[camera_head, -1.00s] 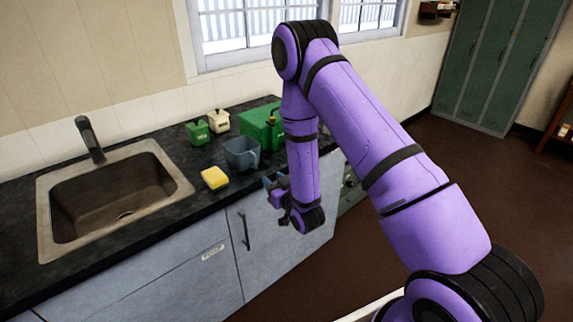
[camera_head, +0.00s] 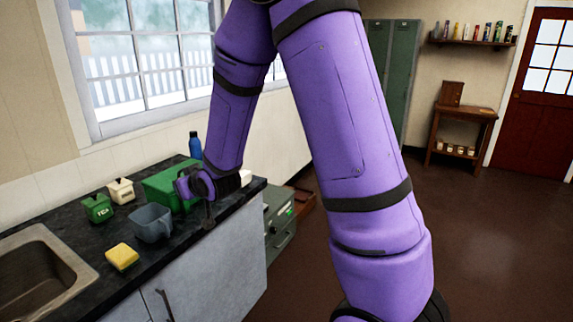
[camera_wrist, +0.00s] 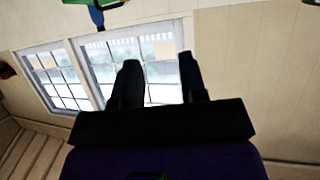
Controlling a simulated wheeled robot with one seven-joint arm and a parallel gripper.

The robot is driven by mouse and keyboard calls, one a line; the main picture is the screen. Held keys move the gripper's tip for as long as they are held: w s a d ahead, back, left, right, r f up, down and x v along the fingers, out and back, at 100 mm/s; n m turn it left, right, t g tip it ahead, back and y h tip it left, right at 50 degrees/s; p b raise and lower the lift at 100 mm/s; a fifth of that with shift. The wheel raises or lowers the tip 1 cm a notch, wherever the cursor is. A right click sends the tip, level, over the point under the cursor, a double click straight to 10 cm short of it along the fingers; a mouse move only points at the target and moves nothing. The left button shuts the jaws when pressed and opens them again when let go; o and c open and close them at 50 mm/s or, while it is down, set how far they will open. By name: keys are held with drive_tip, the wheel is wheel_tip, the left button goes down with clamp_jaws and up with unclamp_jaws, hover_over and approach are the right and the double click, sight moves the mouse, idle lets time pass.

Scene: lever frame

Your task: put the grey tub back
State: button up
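The grey tub (camera_head: 152,222) stands upright on the dark counter in the head view, between the yellow sponge and the green box. My gripper shows in the wrist view (camera_wrist: 159,80) with its two dark fingers apart and nothing between them; the window lies beyond them. In the head view the end of my arm is over the counter, to the right of the tub and in front of the green box. Its fingers are hard to make out there. The tub does not show in the wrist view.
A green box (camera_head: 165,188), a green tea tin (camera_head: 98,208), a cream tin (camera_head: 121,191) and a blue bottle (camera_head: 195,146) stand at the back. A yellow sponge (camera_head: 122,257) lies left of the tub by the sink (camera_head: 40,275). A window (camera_head: 145,55) is behind.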

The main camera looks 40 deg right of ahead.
drive_tip(key=s+d+r+g, duration=0.1)
drive_tip(key=s+r, duration=0.4)
drive_tip(key=s, duration=0.6)
drive_tip(key=s+d+r+g, duration=0.1)
drive_tip(key=s+r+g, duration=0.3)
drive_tip(key=s, duration=0.8)
drive_tip(key=s+d+r+m+g+h, duration=0.1)
drive_tip(key=s+r+g, duration=0.1)
drive_tip(key=s+r, duration=0.6)
drive_tip(key=s, duration=0.4)
drive_tip(key=shift+s+d+g, duration=0.15)
drive_tip(key=shift+g, duration=0.25)
